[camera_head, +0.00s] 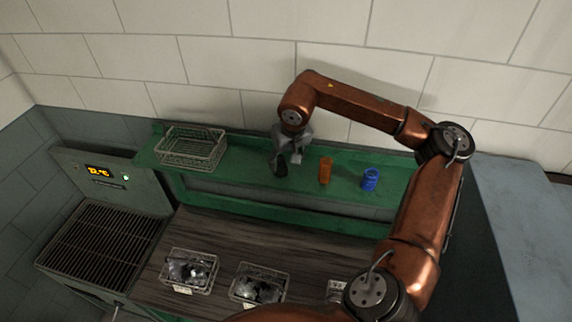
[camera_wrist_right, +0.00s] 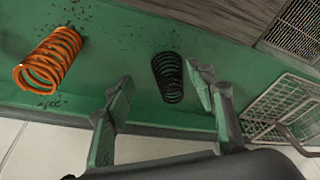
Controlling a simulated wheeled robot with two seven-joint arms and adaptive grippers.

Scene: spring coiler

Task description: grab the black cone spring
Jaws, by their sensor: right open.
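The black cone spring (camera_wrist_right: 168,77) stands on the green shelf (camera_wrist_right: 215,45). In the right wrist view it lies ahead of my right gripper (camera_wrist_right: 165,100), between the lines of its two fingers and nearer the right finger. The fingers are wide apart with nothing held. In the head view my right gripper (camera_head: 288,162) hangs over the shelf, and the black spring (camera_head: 280,166) shows as a dark shape at its fingers, partly hidden. I cannot tell whether a finger touches it. My left gripper is not in view.
An orange spring (camera_head: 325,170) and a blue spring (camera_head: 370,179) stand to the right on the shelf. An empty wire basket (camera_head: 190,148) is at its left end. Two wire baskets with dark parts (camera_head: 190,268) (camera_head: 258,284) sit on the wooden counter (camera_head: 240,236). A tiled wall (camera_head: 270,70) is behind.

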